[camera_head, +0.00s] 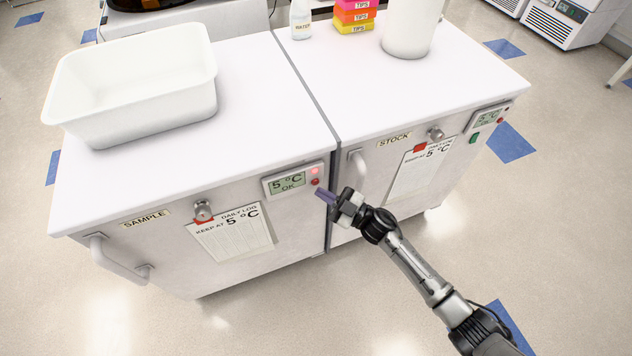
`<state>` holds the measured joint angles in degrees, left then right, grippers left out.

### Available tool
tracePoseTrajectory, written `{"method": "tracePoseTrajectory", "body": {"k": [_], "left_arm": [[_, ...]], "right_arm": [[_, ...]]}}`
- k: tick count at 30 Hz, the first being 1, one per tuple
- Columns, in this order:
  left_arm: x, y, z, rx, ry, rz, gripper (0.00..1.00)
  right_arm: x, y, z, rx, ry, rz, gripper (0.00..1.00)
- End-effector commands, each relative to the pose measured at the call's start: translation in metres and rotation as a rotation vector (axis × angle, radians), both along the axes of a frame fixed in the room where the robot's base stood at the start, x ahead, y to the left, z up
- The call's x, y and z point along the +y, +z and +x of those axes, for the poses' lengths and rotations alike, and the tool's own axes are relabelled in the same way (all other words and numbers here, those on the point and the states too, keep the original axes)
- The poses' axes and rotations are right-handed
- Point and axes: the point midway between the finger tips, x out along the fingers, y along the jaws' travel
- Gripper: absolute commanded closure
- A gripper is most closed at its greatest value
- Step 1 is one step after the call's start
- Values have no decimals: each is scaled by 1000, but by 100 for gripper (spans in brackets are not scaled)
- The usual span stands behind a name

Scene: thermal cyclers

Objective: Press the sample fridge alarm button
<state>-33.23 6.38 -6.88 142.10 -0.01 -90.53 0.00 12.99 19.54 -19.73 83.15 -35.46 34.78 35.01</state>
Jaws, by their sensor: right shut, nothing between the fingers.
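The sample fridge (168,262) is the left white cabinet, with a "SAMPLE" label (146,219) on its front. Its display panel (290,182) reads 5 °C OK. At the panel's right end, a small red light (315,170) glows above a red button (315,182). My right gripper (322,195) is shut and empty, its fingertips just below and right of the red button. I cannot tell whether the fingertips touch the panel. My left gripper is not in view.
The stock fridge (440,92) stands close on the right, with its own panel (488,118) and handle (357,165). A white tub (140,95), bottle (300,20), tip boxes (355,15) and white container (410,30) stand on top. The floor in front is clear.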

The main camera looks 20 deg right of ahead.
Motion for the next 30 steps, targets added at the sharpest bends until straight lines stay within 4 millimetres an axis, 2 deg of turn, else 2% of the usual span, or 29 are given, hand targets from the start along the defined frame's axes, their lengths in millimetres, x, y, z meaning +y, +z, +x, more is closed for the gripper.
{"method": "tracePoseTrajectory", "body": {"k": [14, 30], "left_arm": [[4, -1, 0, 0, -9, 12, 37], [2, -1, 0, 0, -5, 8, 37]], "right_arm": [[1, 0, 9, 0, 0, 0, 100], [1, 0, 10, 0, 0, 0, 100]]}}
